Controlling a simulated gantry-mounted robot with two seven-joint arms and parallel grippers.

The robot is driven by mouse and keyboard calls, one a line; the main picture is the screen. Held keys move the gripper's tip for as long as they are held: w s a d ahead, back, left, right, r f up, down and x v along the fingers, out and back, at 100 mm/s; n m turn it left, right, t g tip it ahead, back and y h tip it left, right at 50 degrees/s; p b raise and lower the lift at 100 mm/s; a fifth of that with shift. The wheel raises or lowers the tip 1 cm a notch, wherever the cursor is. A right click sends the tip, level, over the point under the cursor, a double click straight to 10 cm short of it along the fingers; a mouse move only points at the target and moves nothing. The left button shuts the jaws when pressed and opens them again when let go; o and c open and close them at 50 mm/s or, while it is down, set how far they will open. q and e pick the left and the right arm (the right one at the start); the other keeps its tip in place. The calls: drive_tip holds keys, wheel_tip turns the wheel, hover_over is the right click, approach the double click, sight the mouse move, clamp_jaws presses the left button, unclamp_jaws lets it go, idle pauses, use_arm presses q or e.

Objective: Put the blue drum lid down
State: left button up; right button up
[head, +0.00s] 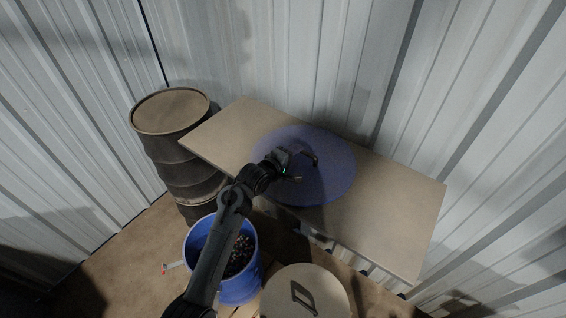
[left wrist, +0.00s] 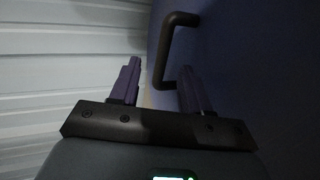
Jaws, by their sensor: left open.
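The blue drum lid (head: 332,178) lies flat on the table (head: 395,215), left of the table's middle. Its dark bar handle (head: 312,157) stands up from the lid. My left gripper (head: 299,166) is over the lid, open, close to the handle. In the left wrist view the lid (left wrist: 265,75) fills the right side. The handle (left wrist: 162,50) shows there between and just beyond the two spread fingers (left wrist: 160,72); I cannot tell whether they touch it. My right gripper is not in view.
An open blue drum (head: 242,287) with small scrap pieces stands below the table's near edge. Beside it is a drum with a beige handled lid (head: 330,285). A dark drum (head: 180,162) stands left of the table. Corrugated walls close in behind. The table's right part is clear.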

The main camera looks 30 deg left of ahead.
use_arm(q)
drive_tip(key=v, duration=0.6)
drive_tip(key=shift+s, duration=0.1)
idle(0.4)
